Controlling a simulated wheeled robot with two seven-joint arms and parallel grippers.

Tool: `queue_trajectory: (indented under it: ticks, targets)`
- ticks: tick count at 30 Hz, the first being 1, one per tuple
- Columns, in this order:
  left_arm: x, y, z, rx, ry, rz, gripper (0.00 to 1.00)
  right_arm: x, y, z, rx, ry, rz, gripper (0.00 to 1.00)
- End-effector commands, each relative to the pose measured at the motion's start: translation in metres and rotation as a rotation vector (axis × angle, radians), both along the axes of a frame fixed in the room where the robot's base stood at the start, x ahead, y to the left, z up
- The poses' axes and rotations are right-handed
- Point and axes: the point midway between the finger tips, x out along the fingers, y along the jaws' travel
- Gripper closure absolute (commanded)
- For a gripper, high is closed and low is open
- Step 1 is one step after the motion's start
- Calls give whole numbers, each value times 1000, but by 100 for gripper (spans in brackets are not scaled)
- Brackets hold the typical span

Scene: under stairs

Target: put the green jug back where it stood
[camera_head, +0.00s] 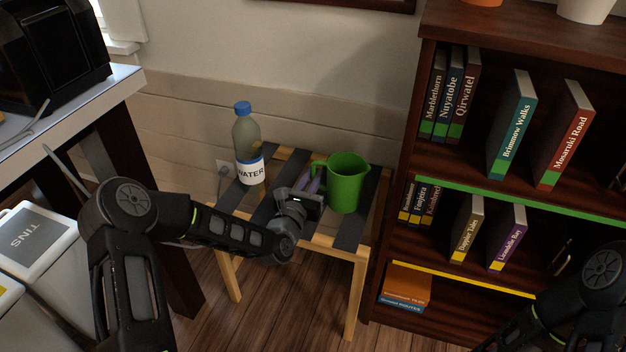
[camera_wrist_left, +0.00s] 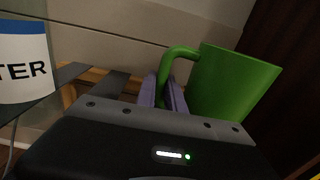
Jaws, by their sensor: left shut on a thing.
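The green jug (camera_head: 347,182) is upright at the right part of the slatted stool (camera_head: 352,238). I cannot tell whether its base touches the slats or is slightly above them. My left gripper (camera_head: 313,181) reaches in from the left and is shut on the jug's handle. In the left wrist view, the purple fingers (camera_wrist_left: 168,92) close at the handle of the green jug (camera_wrist_left: 232,84), whose body is on the right. My right arm shows at the lower right of the head view, but its gripper is out of frame.
A water bottle (camera_head: 247,146) with a blue cap stands at the stool's back left, left of my gripper. A dark bookcase (camera_head: 400,180) rises close to the stool's right side. The wall is behind. A table (camera_head: 120,82) stands at the left.

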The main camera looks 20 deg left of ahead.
Motion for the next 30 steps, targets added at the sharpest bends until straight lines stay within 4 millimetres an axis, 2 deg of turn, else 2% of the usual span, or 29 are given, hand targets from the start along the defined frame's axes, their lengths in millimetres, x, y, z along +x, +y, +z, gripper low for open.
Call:
queue_trajectory:
  ticks: [12,13,20,30]
  targets:
    - [1,0,-3,-1,-6,0,100,1,-1,-5,-1,-2,-2,18]
    - [0,0,-4,0,-2,0,85,1,-1,-4,-1,-2,-3,18]
    - [0,0,-3,0,-1,0,66,1,-1,-3,-1,-2,-3,18]
    - [0,0,0,0,-2,0,65,1,-1,0,-1,-1,-2,18]
